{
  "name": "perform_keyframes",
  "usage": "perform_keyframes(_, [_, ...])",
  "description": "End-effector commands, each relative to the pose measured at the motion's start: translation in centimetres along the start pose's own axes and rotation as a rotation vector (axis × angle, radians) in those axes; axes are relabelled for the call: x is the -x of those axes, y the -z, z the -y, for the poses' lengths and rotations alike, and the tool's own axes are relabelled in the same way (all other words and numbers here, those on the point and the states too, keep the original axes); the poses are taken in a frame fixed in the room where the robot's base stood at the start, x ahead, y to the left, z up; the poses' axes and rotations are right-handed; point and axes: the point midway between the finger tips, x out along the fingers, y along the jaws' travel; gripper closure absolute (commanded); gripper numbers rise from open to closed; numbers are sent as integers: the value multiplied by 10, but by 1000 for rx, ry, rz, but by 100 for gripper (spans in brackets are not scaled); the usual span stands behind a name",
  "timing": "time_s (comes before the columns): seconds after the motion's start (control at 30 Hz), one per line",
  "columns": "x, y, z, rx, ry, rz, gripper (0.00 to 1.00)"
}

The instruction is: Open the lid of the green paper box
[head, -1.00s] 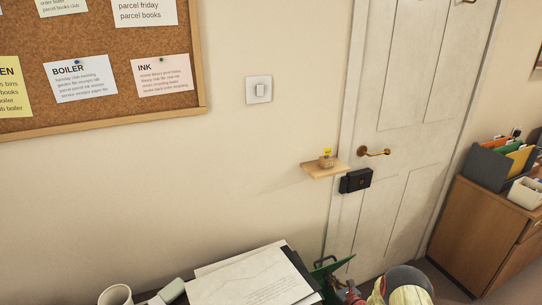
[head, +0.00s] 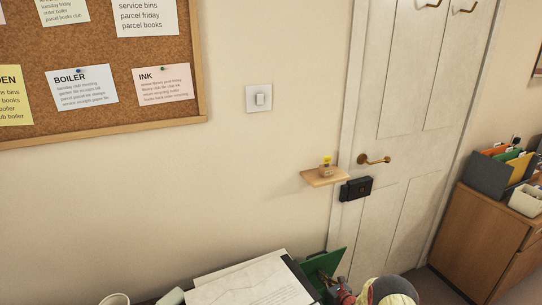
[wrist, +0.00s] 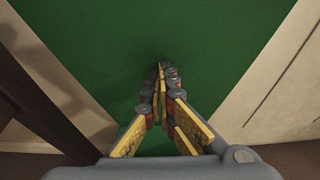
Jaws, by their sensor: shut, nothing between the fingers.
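The green lid of the paper box (head: 324,262) stands tilted up at the right end of the papers in the head view, with the door behind it. The rest of the box is hidden or out of frame. In the wrist view the green surface (wrist: 215,50) fills the middle, beyond my fingers. My gripper (wrist: 161,68) is shut and empty, its fingertips pointing at the green surface. I cannot tell if they touch it. In the head view my gripper (head: 326,277) is low beside the lid, partly cut off by the frame.
White papers (head: 250,284) on a dark tray lie left of the lid, with a white mug (head: 114,299) farther left. A small wall shelf (head: 325,177) and a door (head: 400,215) with a brass handle are behind. A wooden cabinet (head: 490,235) stands at the right.

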Motion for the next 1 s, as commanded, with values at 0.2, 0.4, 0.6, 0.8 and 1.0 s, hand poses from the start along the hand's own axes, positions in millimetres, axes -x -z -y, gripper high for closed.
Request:
perform_keyframes(0.2, [-14,-4,-1,0,-2,0,100])
perform_keyframes(0.4, [-15,-4,-1,-1,0,-1,100])
perform_keyframes(0.6, [2,-1,1,-1,1,-1,100])
perform_keyframes(0.8, [19,4,0,-1,1,0,100])
perform_keyframes(1.0, [37,11,0,-3,1,-2,100])
